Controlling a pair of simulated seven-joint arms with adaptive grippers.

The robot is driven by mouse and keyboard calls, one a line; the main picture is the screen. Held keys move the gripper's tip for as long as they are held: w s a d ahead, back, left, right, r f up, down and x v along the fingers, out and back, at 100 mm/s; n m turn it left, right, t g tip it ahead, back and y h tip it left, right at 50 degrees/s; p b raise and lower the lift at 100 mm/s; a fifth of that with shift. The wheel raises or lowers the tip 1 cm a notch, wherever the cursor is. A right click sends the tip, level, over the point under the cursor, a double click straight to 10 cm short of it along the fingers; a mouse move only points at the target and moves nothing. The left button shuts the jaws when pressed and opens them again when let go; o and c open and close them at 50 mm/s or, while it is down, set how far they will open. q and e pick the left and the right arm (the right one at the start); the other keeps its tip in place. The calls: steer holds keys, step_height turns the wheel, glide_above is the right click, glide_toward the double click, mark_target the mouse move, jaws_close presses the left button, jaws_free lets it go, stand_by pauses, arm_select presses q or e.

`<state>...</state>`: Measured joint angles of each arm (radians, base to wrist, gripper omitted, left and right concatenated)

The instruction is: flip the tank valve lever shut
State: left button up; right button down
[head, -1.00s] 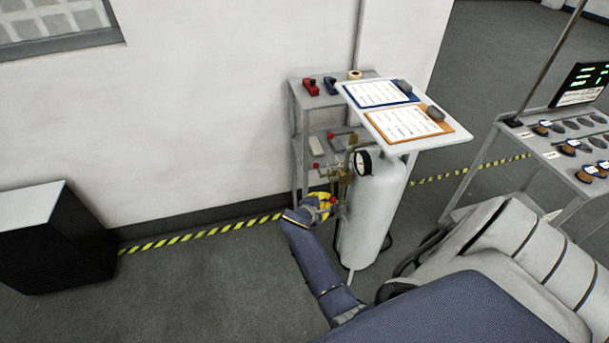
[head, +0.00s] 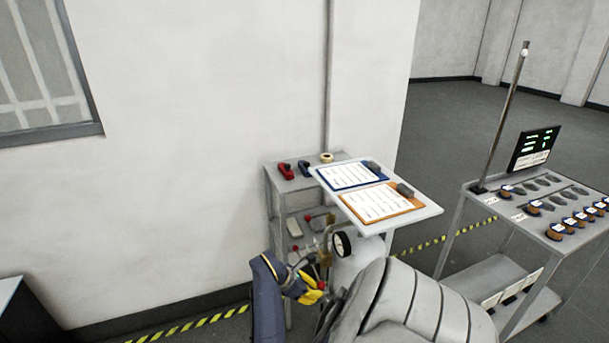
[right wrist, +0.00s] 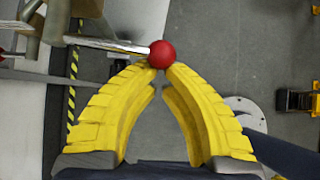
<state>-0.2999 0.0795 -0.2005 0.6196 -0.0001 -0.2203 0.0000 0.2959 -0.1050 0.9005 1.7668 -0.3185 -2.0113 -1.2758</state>
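The tank (head: 345,268) is white with a round gauge (head: 342,244); my own arm hides most of it. Brass valve fittings sit at its left, with small red knobs among them. In the right wrist view, a silver lever ends in a red ball (right wrist: 162,54). My right gripper (head: 313,290) is low beside the valve. Its yellow fingers (right wrist: 160,70) are drawn together at the tips, right at the red ball; they seem to touch it rather than enclose it. Which way the whole lever points is unclear in the head view. My left gripper is not in view.
A grey shelf stand (head: 275,215) is behind the valve against the wall. A white board (head: 428,211) with two clipboards overhangs the tank. A cart (head: 470,205) with dark, labelled items and a screen stands at right. Floor between is open.

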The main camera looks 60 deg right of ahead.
steer(key=shift+s+a+r+n+g+y, duration=0.1)
steer(key=shift+s+r+n+g+y, duration=0.15)
steer(key=shift+r+g+y, duration=0.25)
steer(key=shift+s+a+r+n+g+y, duration=0.15)
steer(key=shift+r+n+g+y, duration=0.2)
steer(key=shift+r, duration=0.3)
step_height(320, 180, down, 4)
steer(key=a, duration=0.1)
steer(key=v, duration=1)
steer(key=shift+a, duration=0.35)
steer(key=shift+s, duration=0.1)
